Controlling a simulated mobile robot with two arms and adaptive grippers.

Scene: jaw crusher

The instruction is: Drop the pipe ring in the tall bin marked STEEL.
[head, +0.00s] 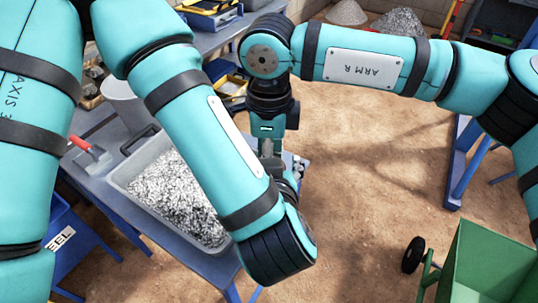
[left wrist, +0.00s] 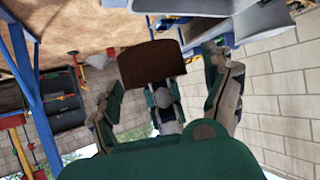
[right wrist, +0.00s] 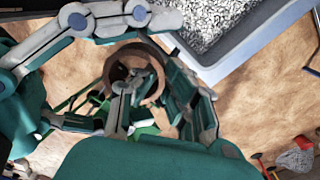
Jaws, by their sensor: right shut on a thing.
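The pipe ring (right wrist: 152,58) is a rust-brown ring, seen nearly end-on in the right wrist view. The fingers of my right gripper (right wrist: 135,75) are around it and shut on it. In the head view the right gripper (head: 270,150) hangs down beside the grey tray, partly behind my left arm. In the left wrist view a rust-brown curved piece, seemingly the ring from its side (left wrist: 150,62), is just beyond my left gripper (left wrist: 167,75), whose fingers are spread apart. The blue bin marked STEEL (head: 60,238) stands at lower left, its label partly hidden by my left arm.
A grey tray (head: 133,178) of metal chips sits on the blue table (head: 105,190). A red-handled trowel (head: 90,152) and a grey bucket (head: 122,100) are near it. A green wheeled cart (head: 490,262) stands at lower right. Open sandy floor (head: 370,170) lies between.

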